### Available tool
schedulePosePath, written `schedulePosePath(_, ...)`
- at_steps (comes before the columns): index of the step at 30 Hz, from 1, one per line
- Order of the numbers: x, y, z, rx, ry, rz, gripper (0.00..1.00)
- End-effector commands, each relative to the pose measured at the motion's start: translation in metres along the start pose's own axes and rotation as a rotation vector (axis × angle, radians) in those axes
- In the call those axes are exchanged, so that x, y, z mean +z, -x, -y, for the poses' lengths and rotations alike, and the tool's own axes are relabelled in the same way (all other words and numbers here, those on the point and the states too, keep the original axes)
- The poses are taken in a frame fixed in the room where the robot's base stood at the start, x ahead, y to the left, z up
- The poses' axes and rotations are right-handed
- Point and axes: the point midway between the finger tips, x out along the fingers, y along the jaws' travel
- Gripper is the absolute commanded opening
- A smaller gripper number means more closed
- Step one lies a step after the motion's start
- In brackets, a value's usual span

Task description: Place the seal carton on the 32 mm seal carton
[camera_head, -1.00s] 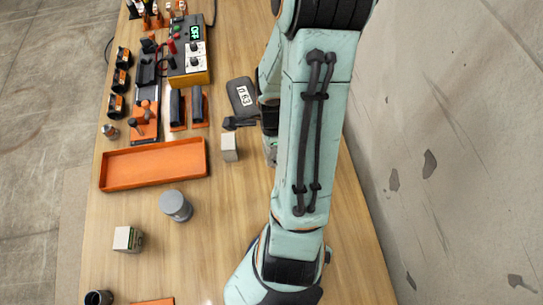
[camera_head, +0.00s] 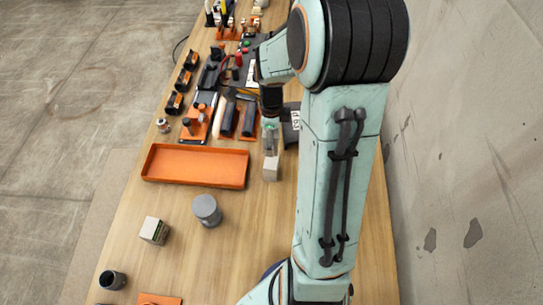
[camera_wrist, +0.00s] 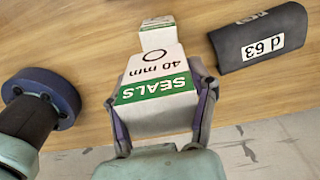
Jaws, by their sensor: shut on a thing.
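In the head view my gripper (camera_head: 270,149) is just above, in the picture, a pale carton (camera_head: 271,169) standing on the table. The held carton is mostly hidden there. Another pale carton (camera_head: 154,230) stands at the lower left.
A dark grey piece labelled "d 63" (camera_wrist: 262,42) lies right of the held carton. In the head view an orange tray (camera_head: 195,182), a grey cylinder (camera_head: 207,209) and a dark cup (camera_head: 112,280) stand to the left. Tools crowd the far end. Bare table lies around the cylinder.

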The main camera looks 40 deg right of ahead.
Motion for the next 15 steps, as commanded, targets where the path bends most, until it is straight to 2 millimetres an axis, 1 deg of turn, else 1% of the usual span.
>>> schedulePosePath(1, 0.0, -0.01, -0.002, 0.006, 0.002, -0.001, 0.2)
schedulePosePath(5, 0.0, -0.026, -0.001, 0.003, 0.002, 0.0, 0.2)
schedulePosePath(10, 0.0, -0.052, -0.001, 0.005, 0.001, -0.001, 0.2)
schedulePosePath(12, 0.0, -0.059, -0.001, 0.004, 0.002, 0.0, 0.2)
schedulePosePath(15, 0.0, -0.063, -0.001, 0.0, 0.002, 0.0, 0.2)
